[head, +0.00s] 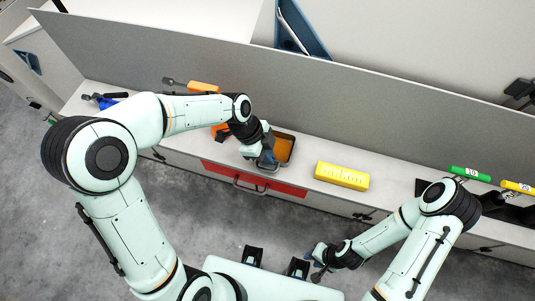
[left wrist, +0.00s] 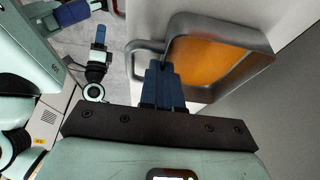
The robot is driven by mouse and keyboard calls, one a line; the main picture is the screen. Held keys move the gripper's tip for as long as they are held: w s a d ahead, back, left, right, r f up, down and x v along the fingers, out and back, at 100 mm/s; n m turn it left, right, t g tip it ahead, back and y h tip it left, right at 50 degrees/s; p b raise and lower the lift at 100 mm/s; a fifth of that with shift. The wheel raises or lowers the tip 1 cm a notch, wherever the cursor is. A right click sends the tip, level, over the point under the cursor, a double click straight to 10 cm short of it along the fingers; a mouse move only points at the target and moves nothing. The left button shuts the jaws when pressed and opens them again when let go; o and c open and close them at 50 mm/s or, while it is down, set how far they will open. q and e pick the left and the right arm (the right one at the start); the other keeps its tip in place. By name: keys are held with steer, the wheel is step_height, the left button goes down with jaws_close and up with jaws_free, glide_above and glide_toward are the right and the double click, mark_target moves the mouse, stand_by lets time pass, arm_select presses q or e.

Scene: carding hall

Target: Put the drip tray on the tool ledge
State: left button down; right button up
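The drip tray (head: 284,150) is a grey metal tray with an orange-brown inside. It is at the long pale ledge (head: 310,155) in front of a grey panel; I cannot tell whether it rests on the ledge or hangs just above. My left gripper (head: 268,160) is at the tray's near left side. In the left wrist view my blue fingers (left wrist: 164,85) are close together on the tray's looped handle, with the tray (left wrist: 215,65) just beyond. My right gripper (head: 316,262) is low in front of the ledge, away from the tray; its opening is unclear.
A yellow block (head: 342,176) lies on the ledge right of the tray. Orange tools (head: 204,88) lie at left, partly behind my left arm. Green (head: 470,174) and yellow (head: 519,187) handled tools are at far right. A red drawer front (head: 255,180) with a handle is below the ledge.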

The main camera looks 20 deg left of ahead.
arm_select(q)
steer(key=shift+f, duration=0.15)
steer(key=c, duration=1.4)
jaws_free()
steer(key=shift+o, duration=0.2)
steer(key=v, duration=1.2)
steer(key=shift+r, duration=0.25)
